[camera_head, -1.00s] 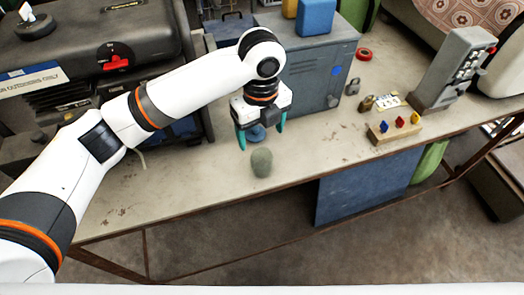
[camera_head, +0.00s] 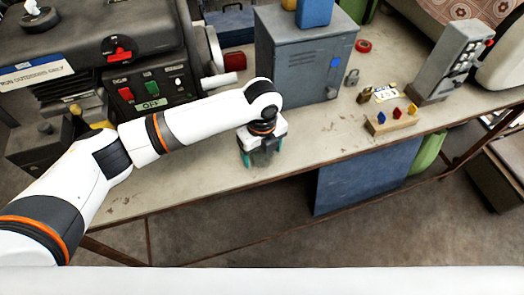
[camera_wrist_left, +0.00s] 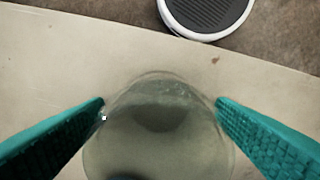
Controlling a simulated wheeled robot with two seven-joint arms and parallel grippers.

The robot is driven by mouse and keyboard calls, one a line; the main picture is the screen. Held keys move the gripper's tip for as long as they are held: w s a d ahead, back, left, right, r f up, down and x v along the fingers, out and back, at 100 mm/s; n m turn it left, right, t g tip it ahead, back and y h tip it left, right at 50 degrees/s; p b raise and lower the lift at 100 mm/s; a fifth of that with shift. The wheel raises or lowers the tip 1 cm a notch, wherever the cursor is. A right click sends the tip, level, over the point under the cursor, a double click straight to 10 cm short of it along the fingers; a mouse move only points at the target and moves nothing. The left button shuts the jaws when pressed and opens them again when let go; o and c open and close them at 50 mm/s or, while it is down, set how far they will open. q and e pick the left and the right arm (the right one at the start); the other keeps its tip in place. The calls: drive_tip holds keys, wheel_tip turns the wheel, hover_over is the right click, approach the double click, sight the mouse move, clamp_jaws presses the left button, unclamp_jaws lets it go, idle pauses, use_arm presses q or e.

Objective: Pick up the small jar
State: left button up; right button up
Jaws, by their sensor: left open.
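The small jar is a greenish, see-through rounded jar. In the left wrist view the jar (camera_wrist_left: 158,135) fills the lower middle, between the two teal fingers of my left gripper (camera_wrist_left: 160,104). In the head view the jar (camera_head: 262,158) shows only in part, behind and between the fingers of my left gripper (camera_head: 262,161), which points down over it on the bench. The fingers are open on either side of the jar; the left finger's tip looks very close to it, and I cannot tell if it touches. My right gripper is not in view.
The worn bench top (camera_head: 330,130) is clear around the jar, and its front edge is close by. A grey metal cabinet (camera_head: 300,75) stands behind. A machine with an OFF switch (camera_head: 150,90) is at left. A block with coloured pegs (camera_head: 390,122) is at right.

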use_arm(q)
drive_tip(key=shift+c, duration=0.5)
drive_tip(key=shift+r, duration=0.1)
drive_tip(key=c, duration=1)
